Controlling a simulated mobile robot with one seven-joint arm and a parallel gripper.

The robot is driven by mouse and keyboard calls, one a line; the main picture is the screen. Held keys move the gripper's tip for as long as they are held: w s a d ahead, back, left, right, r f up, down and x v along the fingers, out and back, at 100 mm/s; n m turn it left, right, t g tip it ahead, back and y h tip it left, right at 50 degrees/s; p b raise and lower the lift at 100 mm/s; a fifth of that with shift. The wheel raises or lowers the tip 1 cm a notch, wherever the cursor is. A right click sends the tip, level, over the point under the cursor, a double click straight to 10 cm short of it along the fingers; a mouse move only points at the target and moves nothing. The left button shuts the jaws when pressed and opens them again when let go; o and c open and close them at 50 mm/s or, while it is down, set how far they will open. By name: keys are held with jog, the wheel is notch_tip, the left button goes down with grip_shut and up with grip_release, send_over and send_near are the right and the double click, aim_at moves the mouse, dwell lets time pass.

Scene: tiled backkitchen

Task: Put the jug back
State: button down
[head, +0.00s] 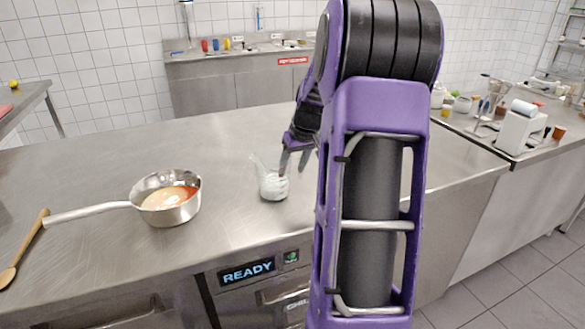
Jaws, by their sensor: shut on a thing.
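The jug (272,184) is a small, clear vessel with whitish contents, at the middle of the steel counter. It looks upright. From this view I cannot tell whether its base touches the counter. My gripper (293,160) reaches down at the jug's upper right side and is shut on it. My purple and black arm hides part of the counter to the right of the jug.
A steel saucepan (168,198) with orange and cream contents stands left of the jug, its handle pointing left. A wooden spoon (22,248) lies at the counter's left front. The counter (110,160) behind the pan is clear. A cluttered side counter (470,128) stands at right.

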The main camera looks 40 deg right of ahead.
jog(key=shift+f, duration=0.15)
jog(key=shift+c, duration=1)
grip_release()
jog(key=shift+r, duration=0.4)
jog(key=p+v, duration=0.1)
jog(key=v, duration=1)
jog(key=shift+r+p, duration=0.25)
jog(key=shift+p, duration=0.15)
jog(key=shift+s, duration=0.1)
